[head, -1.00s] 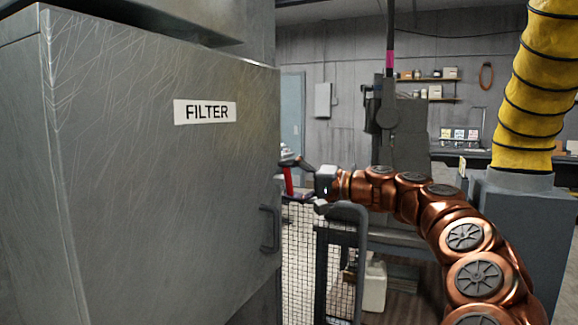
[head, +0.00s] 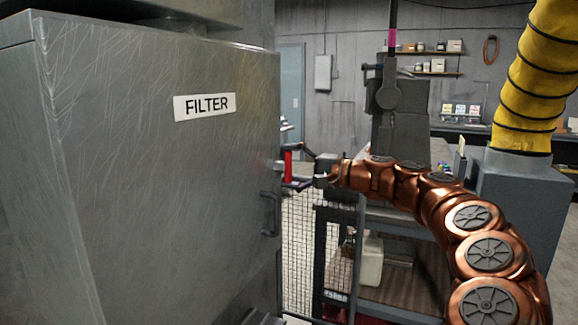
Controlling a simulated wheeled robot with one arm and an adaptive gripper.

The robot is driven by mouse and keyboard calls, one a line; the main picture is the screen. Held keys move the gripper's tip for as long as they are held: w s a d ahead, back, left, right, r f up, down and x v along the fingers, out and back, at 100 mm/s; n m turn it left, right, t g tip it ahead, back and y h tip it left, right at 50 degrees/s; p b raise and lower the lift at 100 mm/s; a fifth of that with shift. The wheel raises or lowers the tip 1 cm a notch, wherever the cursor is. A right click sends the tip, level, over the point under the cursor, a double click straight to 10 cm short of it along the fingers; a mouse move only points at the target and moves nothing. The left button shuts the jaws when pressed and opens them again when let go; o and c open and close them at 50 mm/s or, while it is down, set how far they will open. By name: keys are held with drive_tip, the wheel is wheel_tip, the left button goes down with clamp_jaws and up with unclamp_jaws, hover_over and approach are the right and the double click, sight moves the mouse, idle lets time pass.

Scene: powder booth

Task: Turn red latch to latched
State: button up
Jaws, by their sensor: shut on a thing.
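The red latch (head: 288,169) shows as a small red upright bar just past the right edge of the grey filter cabinet (head: 150,170). Its mount and its far side are hidden by the cabinet, so I cannot tell its full turn position. My gripper (head: 291,167) comes in from the right, one finger above and one below the red bar. It is shut on the red latch. The fingertips are small and partly hidden at the cabinet edge.
A dark pull handle (head: 270,213) stands out from the cabinet door below my gripper. A wire mesh panel (head: 303,250) and a cart with a white jug (head: 369,265) lie below my arm. A yellow hose (head: 535,85) rises at the right.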

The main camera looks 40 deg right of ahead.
drive_tip(key=o, duration=1)
drive_tip(key=v, duration=1.2)
